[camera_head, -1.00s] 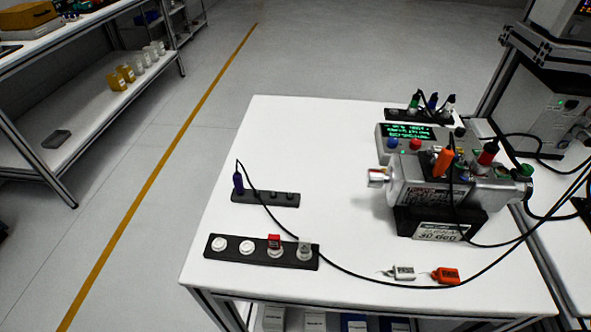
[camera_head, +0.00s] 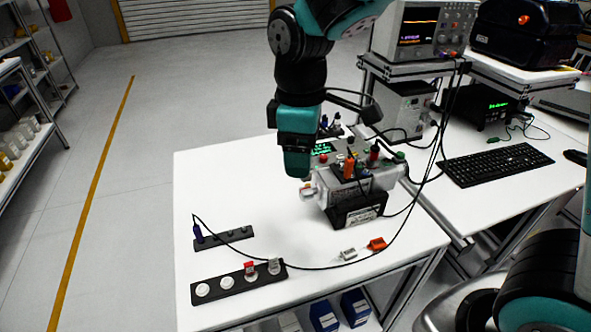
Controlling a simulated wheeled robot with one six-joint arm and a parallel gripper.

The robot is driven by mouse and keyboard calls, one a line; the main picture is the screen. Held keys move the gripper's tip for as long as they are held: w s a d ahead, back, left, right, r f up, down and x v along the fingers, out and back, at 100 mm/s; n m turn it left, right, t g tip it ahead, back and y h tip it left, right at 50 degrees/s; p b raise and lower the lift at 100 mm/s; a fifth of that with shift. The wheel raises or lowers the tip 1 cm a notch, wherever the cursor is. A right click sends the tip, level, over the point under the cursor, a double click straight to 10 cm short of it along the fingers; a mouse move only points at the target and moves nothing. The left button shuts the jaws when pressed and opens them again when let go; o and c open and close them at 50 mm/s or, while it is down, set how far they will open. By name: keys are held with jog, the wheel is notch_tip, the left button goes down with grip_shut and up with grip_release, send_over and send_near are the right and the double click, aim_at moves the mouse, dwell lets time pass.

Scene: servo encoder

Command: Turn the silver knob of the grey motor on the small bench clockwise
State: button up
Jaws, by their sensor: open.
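The grey motor (camera_head: 371,186) stands on the white small bench (camera_head: 215,180), on a dark block with a white label. Its silver knob (camera_head: 308,192) points left, with a reddish mark on it. My arm hangs down from the top of the view. Its dark wrist end is just above and left of the knob in the picture. Whether it touches the knob or the motor cannot be told. My gripper's fingers do not show; the wrist hides them or they lie out of sight.
A box with a green display (camera_head: 322,148) stands behind the motor, partly covered by my arm. Plugs and black cables run over the motor. A black strip with round buttons (camera_head: 238,283) and a smaller strip (camera_head: 223,238) lie front left. A keyboard (camera_head: 495,164) is on the right table.

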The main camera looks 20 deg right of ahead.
jog(key=w+a+r+n+h+p, duration=0.1)
jog(key=w+a+n+h+p, duration=0.2)
jog(key=w, duration=0.4)
jog(key=n+g+h+p, duration=0.1)
jog(key=n+p, duration=0.2)
jog(key=p, duration=0.3)
send_near(300, 190)
jog(key=p+x, duration=0.5)
jog(key=x, duration=0.5)
jog(key=shift+s+d+f, duration=0.1)
jog(key=shift+d+f, duration=0.05)
jog(key=shift+h, duration=0.3)
jog(key=c, duration=0.9)
